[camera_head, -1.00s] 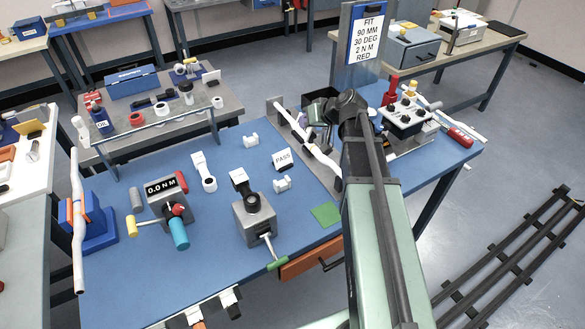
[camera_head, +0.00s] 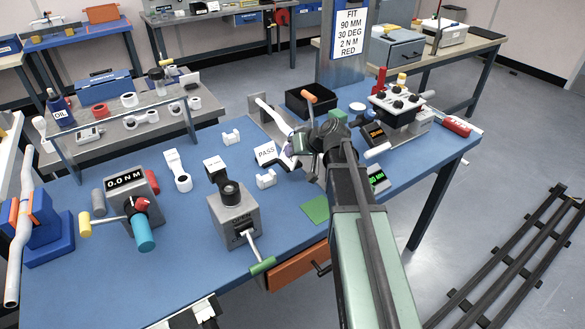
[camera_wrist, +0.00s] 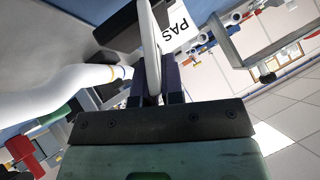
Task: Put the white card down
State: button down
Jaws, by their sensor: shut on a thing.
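My gripper (camera_wrist: 155,80) is shut on a thin white card (camera_wrist: 151,30), seen nearly edge-on between the fingers, so its face cannot be read. In the head view my gripper (camera_head: 292,158) is low over the blue table, and the held card is hard to make out there. A white card marked PASS (camera_head: 266,153) is just left of the gripper. Its lettered face also shows behind the fingers in the wrist view (camera_wrist: 182,28). Whether the held card touches the table is hidden.
A bent white tube (camera_wrist: 70,88) passes close left of the fingers. White clips (camera_head: 267,180) stand near the PASS card. A green pad (camera_head: 316,209) lies in front.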

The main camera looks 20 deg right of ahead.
aim_at(292, 160)
notch_tip(292, 160, down, 4)
jog(key=b, duration=0.3)
jog(key=shift+f, duration=0.1)
jog(key=shift+r+p, duration=0.3)
jog(key=shift+f, duration=0.2)
jog(key=c, duration=1.2)
grip_release()
jog(key=shift+c, duration=0.2)
jog(key=shift+r, duration=0.2)
jog(key=p+v, duration=0.8)
jog(key=v, duration=0.4)
jog(key=o, duration=1.2)
